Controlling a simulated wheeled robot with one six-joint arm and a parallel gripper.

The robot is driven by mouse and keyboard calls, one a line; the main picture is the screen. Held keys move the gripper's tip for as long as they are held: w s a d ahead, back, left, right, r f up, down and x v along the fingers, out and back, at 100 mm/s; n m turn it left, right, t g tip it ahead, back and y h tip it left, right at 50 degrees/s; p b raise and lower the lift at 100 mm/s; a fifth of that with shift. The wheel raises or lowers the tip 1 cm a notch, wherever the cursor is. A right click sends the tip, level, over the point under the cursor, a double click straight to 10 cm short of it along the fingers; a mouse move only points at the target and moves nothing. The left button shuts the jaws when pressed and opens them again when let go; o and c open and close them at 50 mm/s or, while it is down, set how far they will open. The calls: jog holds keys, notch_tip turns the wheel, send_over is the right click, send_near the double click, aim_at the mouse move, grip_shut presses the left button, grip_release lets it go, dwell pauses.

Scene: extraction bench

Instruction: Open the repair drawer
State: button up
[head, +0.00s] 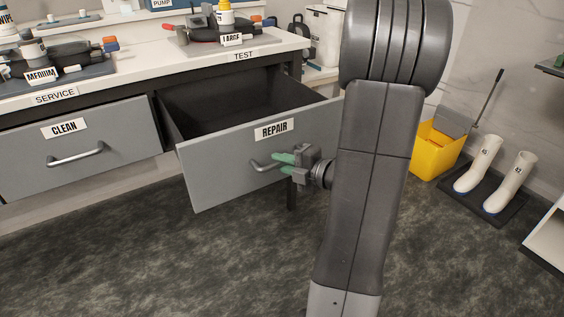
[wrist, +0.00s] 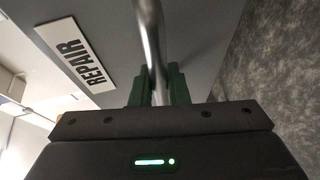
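The repair drawer (head: 220,165) is a grey drawer with a REPAIR label (head: 274,129), pulled well out from the bench, its dark inside showing and looking empty. Its metal bar handle (head: 262,165) is on the front. My gripper (head: 281,163) is at the handle, its green fingers around the bar. In the wrist view the handle bar (wrist: 150,40) runs down between the two green fingers (wrist: 157,86), which look closed on it. The REPAIR label (wrist: 77,56) shows at the left there. My arm hides the right end of the drawer front.
The closed CLEAN drawer (head: 90,146) is to the left. The bench top (head: 130,85) above holds tools and labelled items. A yellow bucket (head: 434,150) and white boots (head: 478,165) on a dark tray stand at the right. The dark floor in front is clear.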

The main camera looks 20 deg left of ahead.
jog(key=o, duration=0.4)
jog(key=p+v, duration=0.3)
jog(key=v, duration=1)
jog(key=shift+d, duration=0.35)
jog(key=shift+a, duration=0.1)
jog(key=b+x, duration=0.2)
jog(key=x, duration=1)
jog(key=shift+a+b, duration=0.25)
jog(key=shift+b, duration=0.15)
jog(key=shift+d, duration=0.15)
dwell(0.5)
